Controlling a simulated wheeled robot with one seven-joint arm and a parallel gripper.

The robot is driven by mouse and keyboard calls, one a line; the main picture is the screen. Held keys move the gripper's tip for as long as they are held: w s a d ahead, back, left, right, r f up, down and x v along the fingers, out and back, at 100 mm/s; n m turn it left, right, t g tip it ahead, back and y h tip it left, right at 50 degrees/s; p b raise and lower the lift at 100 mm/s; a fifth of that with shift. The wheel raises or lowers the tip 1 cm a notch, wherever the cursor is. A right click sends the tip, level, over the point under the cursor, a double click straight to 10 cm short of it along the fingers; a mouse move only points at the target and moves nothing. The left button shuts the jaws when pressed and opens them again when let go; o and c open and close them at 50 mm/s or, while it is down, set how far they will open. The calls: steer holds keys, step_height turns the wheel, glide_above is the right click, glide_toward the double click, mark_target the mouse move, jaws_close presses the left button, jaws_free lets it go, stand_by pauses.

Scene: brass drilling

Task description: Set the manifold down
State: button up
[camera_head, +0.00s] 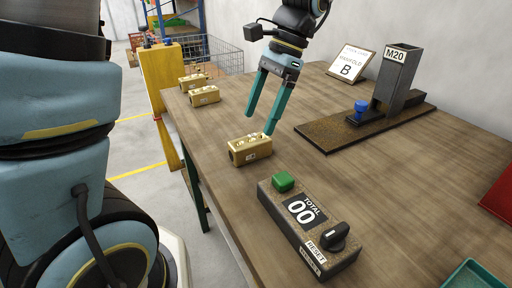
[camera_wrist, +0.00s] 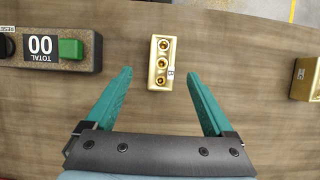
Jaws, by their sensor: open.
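A brass manifold (camera_head: 250,149) with three ports stands on the wooden table just behind the counter box. It also shows in the wrist view (camera_wrist: 162,62), marked with a small B label. My gripper (camera_head: 262,125) is open, with its teal fingers apart. In the wrist view my gripper (camera_wrist: 160,78) has its fingertips to either side of the manifold's near end, with gaps on both sides, and holds nothing. Two more brass manifolds (camera_head: 205,95) (camera_head: 193,80) stand at the table's far left edge. One brass block (camera_wrist: 306,78) shows at the right of the wrist view.
A counter box (camera_head: 306,230) with a green button (camera_head: 283,181), a 00 display and a black knob stands at the front. An M20 fixture (camera_head: 396,82) with a blue knob stands at the back right. A card reading B (camera_head: 350,64) leans behind. A green tray (camera_head: 472,276) is near right.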

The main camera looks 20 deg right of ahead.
mark_target(250, 140)
steer(key=x, duration=0.7)
steer(key=shift+w+f, duration=0.2)
steer(key=shift+f, duration=0.05)
steer(key=shift+c, duration=0.2)
jaws_close()
steer(key=shift+r+p, duration=0.1)
steer(key=shift+p, duration=0.2)
stand_by(0.3)
